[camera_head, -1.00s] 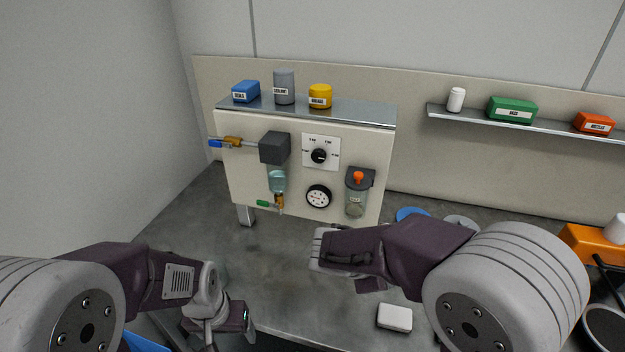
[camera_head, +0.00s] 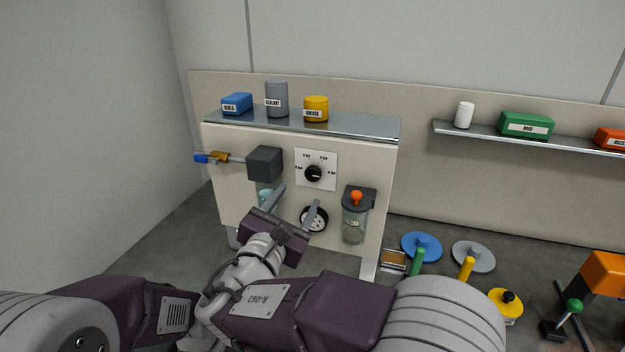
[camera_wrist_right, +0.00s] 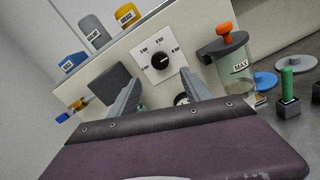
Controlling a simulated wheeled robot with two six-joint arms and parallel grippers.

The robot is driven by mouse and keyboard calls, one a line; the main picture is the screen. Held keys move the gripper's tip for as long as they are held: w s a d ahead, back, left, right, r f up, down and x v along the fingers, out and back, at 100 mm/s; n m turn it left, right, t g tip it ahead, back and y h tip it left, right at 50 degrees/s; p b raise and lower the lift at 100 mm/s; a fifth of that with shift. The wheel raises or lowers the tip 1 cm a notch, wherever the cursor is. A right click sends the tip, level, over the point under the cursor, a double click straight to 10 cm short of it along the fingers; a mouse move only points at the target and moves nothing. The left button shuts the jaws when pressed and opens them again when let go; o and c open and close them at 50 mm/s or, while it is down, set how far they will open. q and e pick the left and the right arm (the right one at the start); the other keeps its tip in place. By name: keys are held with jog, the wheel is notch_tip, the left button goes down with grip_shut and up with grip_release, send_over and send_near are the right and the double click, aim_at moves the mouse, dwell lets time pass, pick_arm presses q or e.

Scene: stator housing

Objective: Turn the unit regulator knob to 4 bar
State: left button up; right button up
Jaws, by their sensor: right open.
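The regulator knob (camera_head: 313,173) is a black dial on a white square plate (camera_head: 316,157) with bar marks around it, on the front of the cream unit panel (camera_head: 230,185). It also shows in the right wrist view (camera_wrist_right: 160,60), its pointer too small to read surely. My right gripper (camera_head: 293,195) is open and empty, fingers apart, in front of the panel and below the knob. In the right wrist view its fingers (camera_wrist_right: 158,95) stand either side, below the dial plate. My left gripper is not visible; only part of that arm shows at the lower left.
A pressure gauge (camera_head: 314,219), partly hidden by a right finger, sits below the knob. A clear jar with an orange top (camera_head: 355,218) is right of it, a dark filter block (camera_head: 265,164) left. Blue (camera_head: 422,246) and grey (camera_head: 473,256) discs lie on the bench at right.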

aim_at(311, 177)
jog(key=p+x, duration=0.1)
jog(key=x, duration=0.8)
jog(key=shift+p, duration=0.4)
grip_shut()
